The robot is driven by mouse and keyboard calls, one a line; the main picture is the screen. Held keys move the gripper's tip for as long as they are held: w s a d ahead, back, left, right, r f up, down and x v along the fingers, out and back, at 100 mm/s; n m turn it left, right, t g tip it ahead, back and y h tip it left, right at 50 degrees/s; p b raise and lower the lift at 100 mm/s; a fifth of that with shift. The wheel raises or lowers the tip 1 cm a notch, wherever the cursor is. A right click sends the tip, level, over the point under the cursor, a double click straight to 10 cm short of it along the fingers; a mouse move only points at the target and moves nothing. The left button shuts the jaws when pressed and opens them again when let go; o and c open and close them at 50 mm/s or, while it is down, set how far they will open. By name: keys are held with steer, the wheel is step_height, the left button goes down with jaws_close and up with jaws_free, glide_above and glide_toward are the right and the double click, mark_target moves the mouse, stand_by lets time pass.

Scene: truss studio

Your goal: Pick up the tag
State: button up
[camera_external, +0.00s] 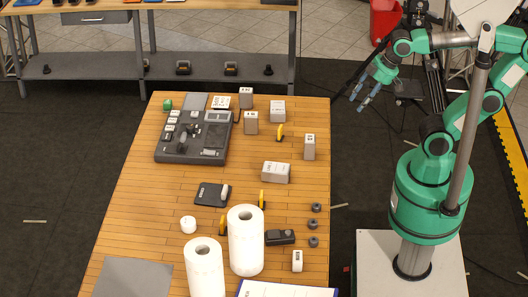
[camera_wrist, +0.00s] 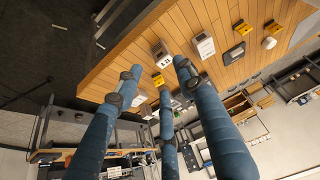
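Several small yellow tag-like pieces stand on the wooden table: one near the right edge (camera_external: 280,132), one in the middle (camera_external: 262,199) and one beside the paper rolls (camera_external: 222,225). I cannot tell which is the tag. In the wrist view, yellow pieces show between the fingers (camera_wrist: 158,79) and at the upper right (camera_wrist: 241,30). My gripper (camera_external: 362,98) is raised in the air beyond the table's right edge, apart from everything. In the wrist view my gripper (camera_wrist: 160,74) has its blue fingers spread, with nothing held.
The table (camera_external: 140,210) carries several grey-white boxes (camera_external: 277,172), a dark console (camera_external: 190,150), a black scale-like pad (camera_external: 212,194) and two tall white paper rolls (camera_external: 246,245). Small dark round pieces (camera_external: 315,225) lie near the right edge. A shelf bench (camera_external: 215,70) stands behind.

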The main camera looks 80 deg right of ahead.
steer(key=w+d+r+n+g+p, duration=0.1)
steer(key=w+r+n+p, duration=0.1)
steer(key=w, duration=0.3)
steer(key=w+d+r+n+p, duration=0.1)
steer(key=w+n+p, duration=0.1)
steer(key=w+p, duration=0.15)
steer(key=n+g+p, duration=0.4)
steer(key=n+p, duration=0.7)
steer(key=p, duration=0.2)
glide_above(280, 133)
steer(key=d, duration=0.2)
step_height(280, 133, down, 14)
steer(key=shift+w+d+r, duration=0.15)
steer(key=shift+w, duration=0.15)
steer(key=shift+f, duration=4.3)
steer(key=shift+f, duration=0.1)
steer(key=shift+d+f, duration=0.1)
steer(key=shift+f, duration=2.4)
